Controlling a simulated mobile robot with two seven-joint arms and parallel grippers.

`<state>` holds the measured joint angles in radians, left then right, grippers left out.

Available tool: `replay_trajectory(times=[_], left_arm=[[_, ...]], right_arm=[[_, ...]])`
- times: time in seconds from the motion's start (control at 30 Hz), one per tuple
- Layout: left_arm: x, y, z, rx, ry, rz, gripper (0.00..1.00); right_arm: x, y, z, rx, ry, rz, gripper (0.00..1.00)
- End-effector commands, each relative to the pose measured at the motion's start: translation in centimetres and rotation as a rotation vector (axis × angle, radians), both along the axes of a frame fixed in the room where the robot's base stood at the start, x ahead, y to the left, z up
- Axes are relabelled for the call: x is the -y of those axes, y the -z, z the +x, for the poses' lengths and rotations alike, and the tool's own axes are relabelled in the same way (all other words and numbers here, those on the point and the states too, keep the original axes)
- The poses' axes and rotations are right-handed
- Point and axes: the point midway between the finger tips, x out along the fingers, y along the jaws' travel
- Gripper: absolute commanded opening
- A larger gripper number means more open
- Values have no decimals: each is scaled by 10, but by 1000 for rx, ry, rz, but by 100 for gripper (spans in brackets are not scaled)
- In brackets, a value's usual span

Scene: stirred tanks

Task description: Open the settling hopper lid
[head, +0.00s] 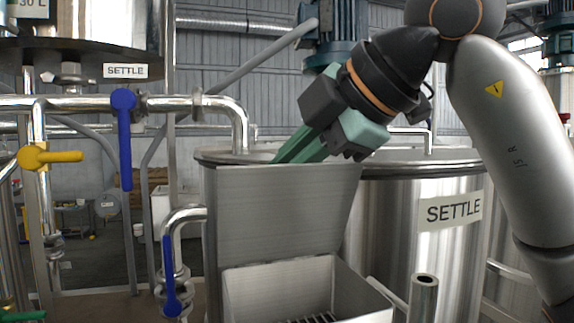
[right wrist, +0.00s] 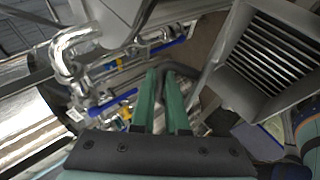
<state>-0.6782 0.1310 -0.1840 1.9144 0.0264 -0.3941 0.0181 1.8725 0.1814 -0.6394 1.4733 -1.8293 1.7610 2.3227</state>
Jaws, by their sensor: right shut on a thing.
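The settling hopper lid (head: 280,210) is a flat brushed-metal plate. It stands raised, nearly upright, at the back of the open hopper (head: 285,280). Grating bars show inside the hopper. My right gripper (head: 292,155) reaches down from the upper right to the lid's top edge, and its green fingertips pass behind the plate. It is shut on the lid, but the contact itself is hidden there. In the right wrist view its two green fingers (right wrist: 163,75) lie close together, and the hopper's grating (right wrist: 280,55) shows at upper right. My left gripper is out of view.
A steel tank labelled SETTLE (head: 400,230) stands behind the hopper. Pipes with a blue valve handle (head: 124,140), a lower blue handle (head: 170,275) and a yellow handle (head: 50,156) stand at left. A short metal post (head: 423,298) rises right of the hopper.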

Motion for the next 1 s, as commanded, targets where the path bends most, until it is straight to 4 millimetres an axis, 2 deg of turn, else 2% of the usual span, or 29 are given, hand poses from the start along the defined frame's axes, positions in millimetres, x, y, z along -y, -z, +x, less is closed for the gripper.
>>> replay_trajectory(times=[0.03,0.73,0.77,0.83,0.87,1.0], left_arm=[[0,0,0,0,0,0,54],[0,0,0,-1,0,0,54],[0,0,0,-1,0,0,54],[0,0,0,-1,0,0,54],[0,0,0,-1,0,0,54],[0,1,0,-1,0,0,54]], right_arm=[[1,-3,8,19,13,13,0],[0,-1,8,17,14,12,0],[0,-1,8,17,14,12,14],[0,-1,8,16,14,11,22],[0,-1,8,16,14,11,25],[0,1,8,15,13,9,25]])
